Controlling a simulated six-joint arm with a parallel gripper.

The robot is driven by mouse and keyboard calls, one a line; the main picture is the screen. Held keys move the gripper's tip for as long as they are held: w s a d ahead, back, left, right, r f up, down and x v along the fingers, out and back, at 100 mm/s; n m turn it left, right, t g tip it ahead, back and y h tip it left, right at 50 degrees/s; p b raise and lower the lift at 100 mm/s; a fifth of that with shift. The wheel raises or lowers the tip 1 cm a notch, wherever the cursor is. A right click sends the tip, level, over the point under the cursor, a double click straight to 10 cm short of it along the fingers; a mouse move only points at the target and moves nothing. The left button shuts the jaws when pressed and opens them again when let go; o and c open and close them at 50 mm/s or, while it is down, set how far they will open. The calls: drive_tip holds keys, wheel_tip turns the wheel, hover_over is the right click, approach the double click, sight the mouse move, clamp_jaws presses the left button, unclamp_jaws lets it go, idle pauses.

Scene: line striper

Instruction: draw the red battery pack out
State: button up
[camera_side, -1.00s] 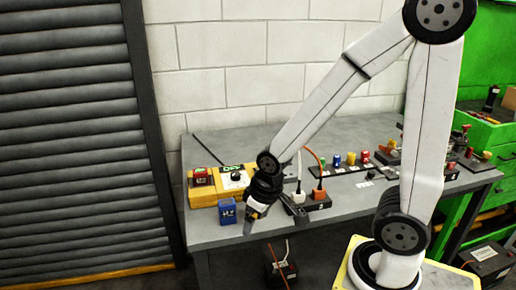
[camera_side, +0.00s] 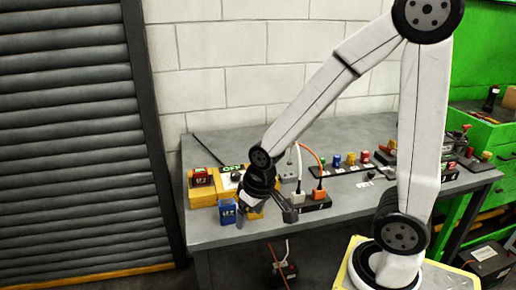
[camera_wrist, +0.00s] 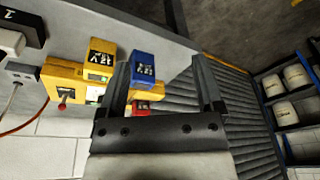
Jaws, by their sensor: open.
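The red battery pack (camera_side: 202,178) sits at the left end of the yellow machine (camera_side: 207,195) on the bench. In the wrist view only a small part of the red pack (camera_wrist: 141,108) shows, beside the left finger of my gripper (camera_wrist: 162,86). A blue battery pack (camera_side: 228,212) stands in front of the machine and shows in the wrist view (camera_wrist: 142,68) between the fingers, nearer the left one. In the side view my gripper (camera_side: 265,213) is open and empty, to the right of the blue pack and apart from the red one.
A yellow pack (camera_wrist: 101,58) lies beside the blue one, partly hidden by my gripper in the side view. A power strip (camera_side: 313,202) with white and orange cords lies to the right. Several coloured pieces stand on a dark rack (camera_side: 340,171). The bench's front edge is close.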

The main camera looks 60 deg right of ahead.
sight(202, 170)
drive_tip(key=w+d+r+m, duration=0.1)
drive_tip(key=w+d+m, duration=0.1)
drive_tip(key=w+m, duration=0.2)
drive_tip(key=w+d+r+m, duration=0.1)
drive_tip(key=w+d+m, duration=0.1)
drive_tip(key=w+m, duration=0.2)
drive_tip(key=w+d+m+y, duration=0.1)
drive_tip(key=w+d+m, duration=0.1)
drive_tip(key=w+m, duration=0.2)
drive_tip(key=shift+w+d+r+m, duration=0.1)
drive_tip(key=shift+w+r+m, duration=0.25)
drive_tip(key=shift+w, duration=0.4)
drive_tip(key=w+d+r+m+y, duration=0.1)
drive_tip(key=w+d+r+m, duration=0.1)
drive_tip(key=w+d+m, duration=0.7)
drive_tip(key=w+m, duration=0.1)
drive_tip(key=m, duration=0.2)
drive_tip(key=shift+w+d+m+y, duration=0.25)
drive_tip(key=shift+m+y, duration=0.1)
drive_tip(key=shift+y, duration=0.05)
drive_tip(key=shift+f, duration=0.15)
drive_tip(key=shift+x, duration=4.8)
drive_tip(key=shift+w, duration=0.15)
drive_tip(key=shift+c, duration=0.2)
clamp_jaws()
drive_tip(key=shift+r, duration=0.85)
